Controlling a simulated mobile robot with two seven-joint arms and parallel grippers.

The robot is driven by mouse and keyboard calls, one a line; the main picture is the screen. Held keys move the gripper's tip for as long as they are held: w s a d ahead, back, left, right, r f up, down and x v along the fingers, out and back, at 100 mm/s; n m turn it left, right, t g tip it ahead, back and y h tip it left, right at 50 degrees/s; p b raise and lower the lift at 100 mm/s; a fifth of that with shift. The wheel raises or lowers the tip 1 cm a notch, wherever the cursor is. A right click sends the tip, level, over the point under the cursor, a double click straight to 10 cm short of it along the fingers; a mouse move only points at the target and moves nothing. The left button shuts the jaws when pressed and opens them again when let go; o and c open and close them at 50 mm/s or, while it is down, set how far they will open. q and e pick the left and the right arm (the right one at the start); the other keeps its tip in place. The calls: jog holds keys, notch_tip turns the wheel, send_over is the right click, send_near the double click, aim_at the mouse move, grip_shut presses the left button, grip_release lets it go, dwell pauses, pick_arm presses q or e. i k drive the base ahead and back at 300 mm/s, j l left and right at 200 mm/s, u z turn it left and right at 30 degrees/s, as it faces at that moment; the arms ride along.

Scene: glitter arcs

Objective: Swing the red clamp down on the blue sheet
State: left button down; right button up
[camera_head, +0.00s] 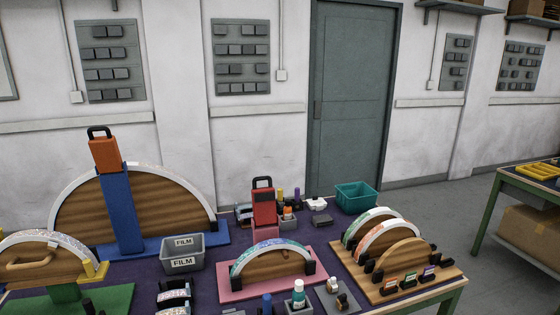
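The red clamp (264,208) stands upright behind the small arch on the pink base (228,290). A blue-green glittery sheet (262,248) lies curved over the top of that brown arch, with black blocks at both ends. The clamp's red body is above and behind the sheet, apart from it as far as I can see. Where the clamp joins the base is hidden behind the arch. Neither of my grippers shows in this view.
A tall blue post with an orange clamp (104,154) stands at a large arch on the left. A yellow clamp (96,271) sits at the front-left arch. A grey FILM bin (183,255), bottles (299,294), a teal bin (356,196) and a wooden rack of arches (400,288) crowd the table.

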aim_at(264, 198)
jog(key=i+j, duration=0.1)
jog(key=j, duration=0.3)
jog(key=i+j, duration=0.1)
jog(key=j, duration=0.65)
jog(key=z, duration=1.55)
jog(key=i+j, duration=0.05)
